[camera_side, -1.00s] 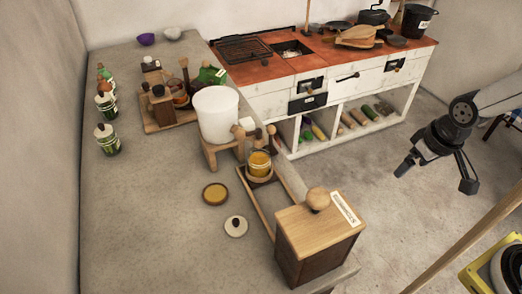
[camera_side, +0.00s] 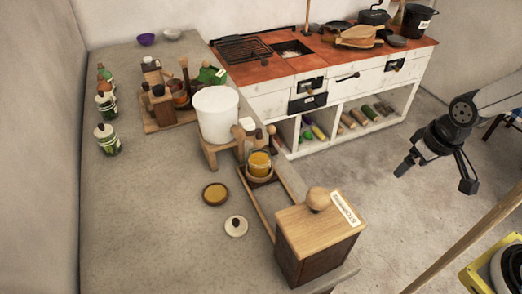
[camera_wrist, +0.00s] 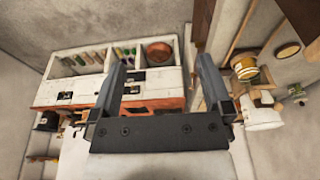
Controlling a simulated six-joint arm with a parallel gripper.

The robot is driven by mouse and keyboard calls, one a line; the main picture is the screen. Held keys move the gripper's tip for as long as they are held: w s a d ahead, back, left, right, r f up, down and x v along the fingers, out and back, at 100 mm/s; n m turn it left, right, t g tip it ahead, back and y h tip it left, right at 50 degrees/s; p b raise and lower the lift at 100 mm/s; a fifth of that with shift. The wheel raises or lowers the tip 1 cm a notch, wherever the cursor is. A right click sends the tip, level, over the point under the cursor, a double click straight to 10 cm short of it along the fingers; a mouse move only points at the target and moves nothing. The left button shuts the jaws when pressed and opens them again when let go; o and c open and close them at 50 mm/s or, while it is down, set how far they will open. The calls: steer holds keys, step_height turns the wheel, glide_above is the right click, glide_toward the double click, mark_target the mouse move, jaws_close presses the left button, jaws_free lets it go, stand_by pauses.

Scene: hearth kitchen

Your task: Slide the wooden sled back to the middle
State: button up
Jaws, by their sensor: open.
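A small wooden carrier that looks like the sled (camera_side: 259,181) sits at the far end of a pair of wooden rails (camera_side: 261,213) on the counter. A jar of yellow contents (camera_side: 259,161) stands on it. A wooden box with a round knob and a label (camera_side: 318,240) stands at the near end of the rails. My gripper (camera_side: 437,178) is open and empty, off to the right over the floor, well apart from the sled. In the wrist view its two fingers (camera_wrist: 161,68) are spread, and the yellow jar (camera_wrist: 245,69) shows to their right.
A white pot (camera_side: 216,112) on a wooden stand is just behind the rails. A round lid (camera_side: 236,227) and a yellow-topped disc (camera_side: 215,194) lie left of them. Bottles (camera_side: 107,138) stand along the left. The counter's front left is clear.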

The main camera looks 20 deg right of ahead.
stand_by(0.3)
steer(key=c, duration=0.3)
steer(key=n, duration=1.6)
glide_above(272, 126)
steer(key=s, duration=0.2)
steer(key=shift+a+x, duration=0.15)
steer(key=shift+x, duration=0.65)
steer(key=shift+a+x, duration=0.1)
steer(key=shift+x, duration=0.7)
steer(key=shift+s+f, duration=0.1)
steer(key=shift+f, duration=0.05)
steer(key=shift+d+x, duration=0.2)
steer(key=shift+x, duration=3.55)
steer(key=shift+s, duration=0.1)
